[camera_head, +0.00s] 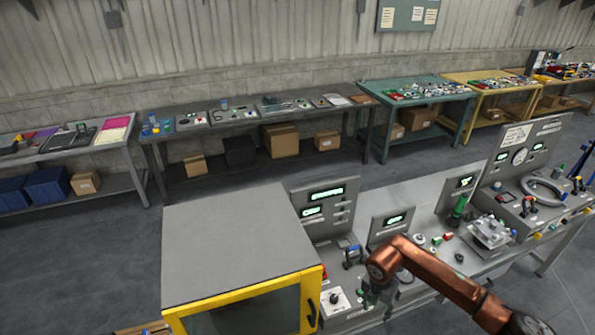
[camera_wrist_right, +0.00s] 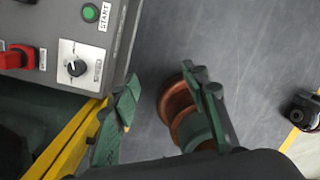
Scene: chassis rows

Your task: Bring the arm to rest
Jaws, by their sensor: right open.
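My right arm (camera_head: 435,272), copper-coloured, comes in from the lower right of the head view and bends down at the bench front. My right gripper (camera_head: 372,298) is small and partly hidden there, close to a white box with a black knob (camera_head: 336,301). In the right wrist view my right gripper (camera_wrist_right: 163,85) has its two green fingers apart, with nothing held between them. My left gripper is not in view.
A grey cabinet (camera_head: 235,240) with a yellow-framed door stands left of the arm. A control panel with a green START button (camera_wrist_right: 90,12), a knob (camera_wrist_right: 76,68) and a red switch (camera_wrist_right: 14,57) is close to the gripper.

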